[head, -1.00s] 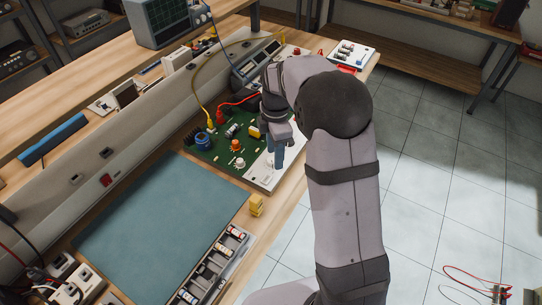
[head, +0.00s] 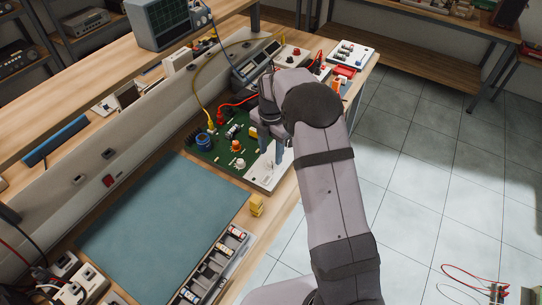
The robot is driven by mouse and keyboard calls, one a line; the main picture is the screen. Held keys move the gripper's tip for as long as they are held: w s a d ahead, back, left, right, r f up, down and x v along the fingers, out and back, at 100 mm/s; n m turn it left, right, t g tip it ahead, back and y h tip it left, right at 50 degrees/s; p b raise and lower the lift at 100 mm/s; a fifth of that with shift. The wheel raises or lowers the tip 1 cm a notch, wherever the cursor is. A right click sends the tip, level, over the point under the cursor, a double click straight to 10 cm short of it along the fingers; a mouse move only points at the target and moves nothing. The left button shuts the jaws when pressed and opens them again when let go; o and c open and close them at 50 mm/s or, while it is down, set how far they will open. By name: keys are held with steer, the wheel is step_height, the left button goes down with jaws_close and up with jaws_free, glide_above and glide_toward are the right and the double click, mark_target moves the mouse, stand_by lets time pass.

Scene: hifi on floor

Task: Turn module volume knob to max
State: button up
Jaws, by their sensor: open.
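The module is a green circuit board (head: 208,156) with a white panel (head: 262,177) along its right side, on the wooden bench. An orange-red knob (head: 236,146) and a white knob (head: 240,163) stand on the board. I cannot tell which one is the volume knob, and no label is readable. My gripper (head: 278,152) is open and points down above the white panel, to the right of both knobs and apart from them. My gripper and arm hide the board's far right part.
Red and yellow cables run to the board's far edge. A grey meter (head: 254,62) stands behind it.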

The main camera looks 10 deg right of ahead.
mark_target(271, 161)
steer(key=shift+f+p, duration=0.45)
steer(key=shift+f, duration=1.3)
steer(key=shift+c, duration=0.3)
steer(key=c, duration=1)
